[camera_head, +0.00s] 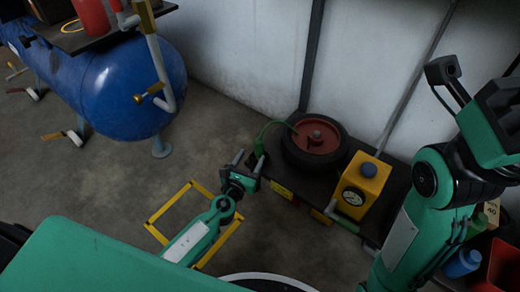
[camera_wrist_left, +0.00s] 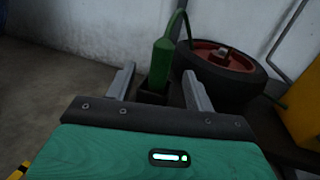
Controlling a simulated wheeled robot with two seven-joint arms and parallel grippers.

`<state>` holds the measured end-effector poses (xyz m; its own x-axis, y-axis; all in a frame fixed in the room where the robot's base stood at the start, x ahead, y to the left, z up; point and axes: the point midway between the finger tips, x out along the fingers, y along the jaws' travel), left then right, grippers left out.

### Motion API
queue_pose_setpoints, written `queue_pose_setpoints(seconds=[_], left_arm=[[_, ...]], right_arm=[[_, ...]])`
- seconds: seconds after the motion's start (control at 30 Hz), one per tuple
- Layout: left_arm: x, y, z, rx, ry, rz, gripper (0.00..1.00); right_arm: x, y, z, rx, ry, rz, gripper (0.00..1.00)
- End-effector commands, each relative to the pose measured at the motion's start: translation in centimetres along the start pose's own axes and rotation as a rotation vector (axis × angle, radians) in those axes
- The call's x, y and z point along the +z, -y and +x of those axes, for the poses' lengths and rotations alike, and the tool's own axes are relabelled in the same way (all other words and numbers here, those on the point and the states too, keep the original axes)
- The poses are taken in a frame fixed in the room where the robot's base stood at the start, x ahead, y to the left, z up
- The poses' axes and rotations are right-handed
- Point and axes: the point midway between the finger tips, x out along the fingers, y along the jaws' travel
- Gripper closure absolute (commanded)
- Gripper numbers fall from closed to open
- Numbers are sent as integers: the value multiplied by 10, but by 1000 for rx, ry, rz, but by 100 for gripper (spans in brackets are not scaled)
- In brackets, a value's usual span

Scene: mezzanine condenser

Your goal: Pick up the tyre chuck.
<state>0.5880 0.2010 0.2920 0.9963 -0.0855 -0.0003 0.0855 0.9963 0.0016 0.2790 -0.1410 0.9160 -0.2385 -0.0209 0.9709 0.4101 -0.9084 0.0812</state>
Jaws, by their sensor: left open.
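The tyre chuck (camera_wrist_left: 161,66) looks like a green upright handle in the left wrist view, its lower end in a dark holder (camera_wrist_left: 154,88). A thin green hose arcs from near it to the wheel. In the head view it is small and partly dark (camera_head: 259,149), at the left end of the low dark bench. My left gripper (camera_head: 248,161) is open just short of it. In the left wrist view the two fingers (camera_wrist_left: 158,90) stand on either side of the chuck's line, with no contact visible. My right gripper (camera_head: 478,88) is raised at the right edge, its jaws unclear.
A tyre with a red hub (camera_head: 316,141) lies on the bench (camera_head: 276,168). A yellow box with a gauge (camera_head: 363,188) stands right of it. A yellow floor frame (camera_head: 163,208) lies beneath my left arm. A blue tank (camera_head: 125,82) is at left; a blue-capped bottle (camera_head: 462,264) is lower right.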

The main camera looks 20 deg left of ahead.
Motion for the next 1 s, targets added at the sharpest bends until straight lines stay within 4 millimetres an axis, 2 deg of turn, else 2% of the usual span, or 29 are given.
queue_pose_setpoints(seconds=[0.1, 0.43, 0.7, 0.83, 1.0], left_arm=[[0, 1, 22, 0, 2, -2, 46], [1, 1, 46, -1, 1, -2, 46], [3, 3, 82, 0, 1, -2, 46], [3, 3, 90, -1, 0, -2, 46], [4, 3, 91, -1, 0, -2, 46]], right_arm=[[-1, 0, 0, 1, -4, 1, 64], [-2, 0, 1, 2, -9, 2, 64], [-2, 0, -2, 3, -4, 4, 64], [-4, -1, 3, 10, -19, 7, 64], [-6, -1, 7, 13, -33, 8, 64]])
